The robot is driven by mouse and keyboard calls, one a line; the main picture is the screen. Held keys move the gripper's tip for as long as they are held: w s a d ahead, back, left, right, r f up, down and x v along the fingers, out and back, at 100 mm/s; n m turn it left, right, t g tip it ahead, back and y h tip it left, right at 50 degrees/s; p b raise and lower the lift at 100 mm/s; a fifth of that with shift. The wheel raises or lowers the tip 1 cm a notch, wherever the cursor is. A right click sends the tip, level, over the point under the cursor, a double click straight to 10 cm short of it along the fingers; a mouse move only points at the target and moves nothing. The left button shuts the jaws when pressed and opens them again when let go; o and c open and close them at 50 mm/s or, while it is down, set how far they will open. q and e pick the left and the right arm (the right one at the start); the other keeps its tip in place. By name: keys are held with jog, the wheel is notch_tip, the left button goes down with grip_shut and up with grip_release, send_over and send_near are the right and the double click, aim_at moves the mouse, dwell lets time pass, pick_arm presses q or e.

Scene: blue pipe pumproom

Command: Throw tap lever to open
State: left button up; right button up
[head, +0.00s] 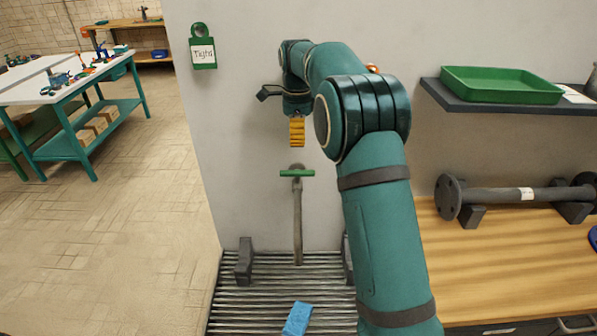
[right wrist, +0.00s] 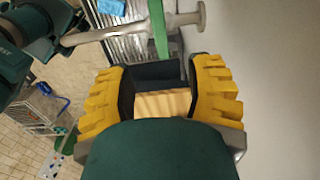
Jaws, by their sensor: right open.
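The tap lever (head: 297,173) is a green bar lying crosswise on top of a grey tap pipe (head: 298,225) near the wall. In the right wrist view the lever (right wrist: 158,28) shows just beyond the fingers, with the grey pipe (right wrist: 125,33) running to a round flange at the wall. My right gripper (head: 297,144), with yellow ribbed fingers, points down above the lever and is apart from it. In the right wrist view the gripper (right wrist: 160,78) is open, with nothing held between its fingers. My left gripper is not in view.
A slatted grate (head: 260,302) with a blue cloth (head: 297,318) lies below the tap. A shelf (head: 455,106) with a green tray (head: 500,92) and a wooden bench (head: 480,270) with a flanged pipe (head: 510,196) stand at right. A sign (head: 203,52) hangs left.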

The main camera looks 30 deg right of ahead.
aim_at(297, 172)
notch_tip(297, 172, down, 12)
jog(key=shift+f+b, duration=0.25)
jog(key=shift+b, duration=1)
grip_shut()
